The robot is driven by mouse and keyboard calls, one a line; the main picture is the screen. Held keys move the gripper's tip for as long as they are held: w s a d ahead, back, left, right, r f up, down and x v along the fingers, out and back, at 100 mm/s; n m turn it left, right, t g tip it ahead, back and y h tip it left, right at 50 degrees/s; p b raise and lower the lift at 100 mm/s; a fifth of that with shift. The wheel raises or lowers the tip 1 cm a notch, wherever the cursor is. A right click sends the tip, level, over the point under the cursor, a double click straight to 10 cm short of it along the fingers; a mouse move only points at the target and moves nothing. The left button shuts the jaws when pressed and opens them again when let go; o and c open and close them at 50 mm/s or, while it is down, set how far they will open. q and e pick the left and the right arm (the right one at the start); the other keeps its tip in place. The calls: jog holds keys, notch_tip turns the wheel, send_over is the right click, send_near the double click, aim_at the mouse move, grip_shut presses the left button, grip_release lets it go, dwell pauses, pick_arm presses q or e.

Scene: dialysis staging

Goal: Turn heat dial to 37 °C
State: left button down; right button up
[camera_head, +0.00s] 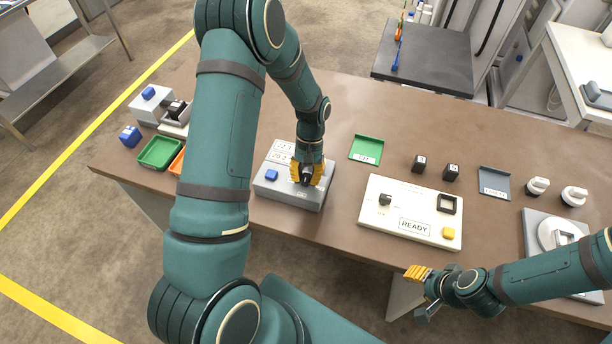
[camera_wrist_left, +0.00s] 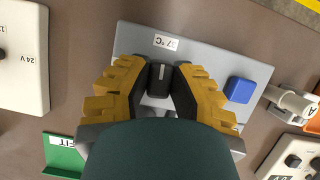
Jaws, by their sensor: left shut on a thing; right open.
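The grey heater box (camera_head: 290,199) stands at the table's front edge, left of centre in the head view. It bears a blue button (camera_head: 271,175) and small display labels. My left gripper (camera_head: 307,175) points down over the box's right part. In the left wrist view its yellow-padded fingers are shut on the black dial (camera_wrist_left: 159,78), one on each side. A label reading "37 °C" (camera_wrist_left: 166,43) sits near the dial on the grey box; the dial's white mark points towards that side. My right gripper (camera_head: 428,290) is open and empty in front of the table's front edge.
A white panel (camera_head: 410,212) marked READY, with a black knob and yellow button, lies to the right. Green trays (camera_head: 160,153) (camera_head: 366,149), black blocks (camera_head: 419,163) and a grey tray (camera_head: 494,183) are around. White caps (camera_head: 537,187) stand at the right.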

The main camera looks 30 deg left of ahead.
pick_arm(q)
jog(key=shift+s+f+m+y, duration=0.1)
jog(key=shift+m+y, duration=0.2)
jog(key=shift+m, duration=0.4)
jog(key=c, duration=0.8)
grip_release()
jog(key=v, duration=1.2)
